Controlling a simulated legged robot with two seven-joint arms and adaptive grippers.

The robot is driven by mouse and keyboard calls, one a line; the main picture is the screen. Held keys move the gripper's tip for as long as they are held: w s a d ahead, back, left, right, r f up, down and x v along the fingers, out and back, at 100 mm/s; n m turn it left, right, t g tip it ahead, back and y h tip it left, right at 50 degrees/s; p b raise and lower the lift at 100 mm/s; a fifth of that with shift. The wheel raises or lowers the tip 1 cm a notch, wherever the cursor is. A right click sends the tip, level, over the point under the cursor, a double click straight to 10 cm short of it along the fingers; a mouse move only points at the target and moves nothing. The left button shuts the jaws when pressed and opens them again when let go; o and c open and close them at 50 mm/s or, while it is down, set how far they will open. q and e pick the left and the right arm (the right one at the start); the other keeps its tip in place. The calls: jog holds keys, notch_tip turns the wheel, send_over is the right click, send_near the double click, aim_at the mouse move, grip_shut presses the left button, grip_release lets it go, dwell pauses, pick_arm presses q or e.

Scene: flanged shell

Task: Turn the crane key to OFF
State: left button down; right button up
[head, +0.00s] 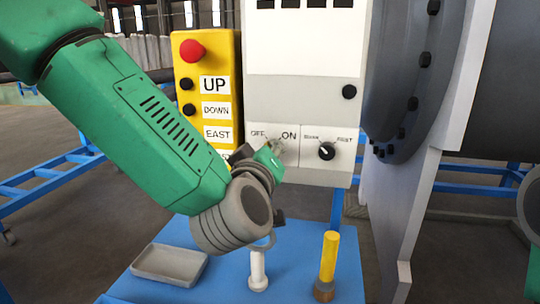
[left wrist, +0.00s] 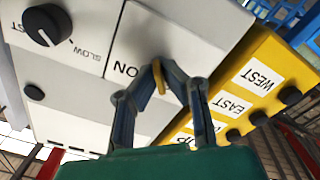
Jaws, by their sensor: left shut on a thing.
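The brass-coloured crane key (left wrist: 158,78) is on the light grey control panel (head: 268,100), by the OFF and ON labels. My left gripper (head: 272,150) reaches the panel from the left, and in the left wrist view its two fingertips (left wrist: 160,80) are shut on the key. In the head view the key is mostly hidden by the fingers. I cannot tell the key's exact angle. My right gripper is not in view.
A black SLOW/FAST knob (head: 326,151) is right of the key. A yellow pendant (head: 208,62) with a red button stands close on the left.

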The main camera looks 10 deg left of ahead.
pick_arm(q)
jog(key=shift+s+f+n, duration=0.1)
jog(key=shift+f+n, duration=0.25)
jog(key=shift+n, duration=0.25)
jog(key=c, duration=1.9)
grip_release()
jog(key=shift+o, duration=0.9)
jog(key=shift+r, duration=0.15)
jog(key=s, duration=1.1)
jog(key=shift+s, duration=0.35)
jog(key=shift+d, duration=0.1)
